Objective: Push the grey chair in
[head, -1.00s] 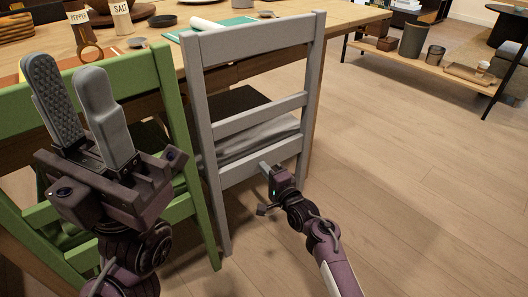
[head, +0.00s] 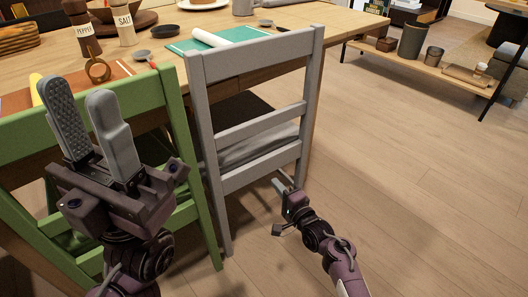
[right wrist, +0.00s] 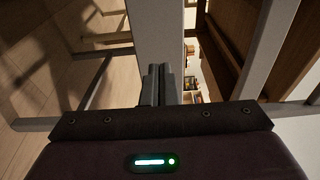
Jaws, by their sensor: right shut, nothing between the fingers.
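The grey chair (head: 255,122) stands upright at the wooden table (head: 350,22), its backrest facing me and its seat partly under the tabletop. My right gripper (head: 281,181) is shut and empty, low beside the chair's right rear leg. In the right wrist view, the closed fingertips (right wrist: 159,74) are close to a broad grey chair part (right wrist: 155,32); I cannot tell whether they touch. My left gripper (head: 80,95) is raised in front of the green chair, fingers apart and empty.
A green chair (head: 178,130) stands close on the grey chair's left. Salt (head: 124,24) and pepper (head: 86,38) shakers, a ring and a green mat (head: 192,46) are on the table. A low shelf (head: 440,75) stands at the back right. The floor on the right is clear.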

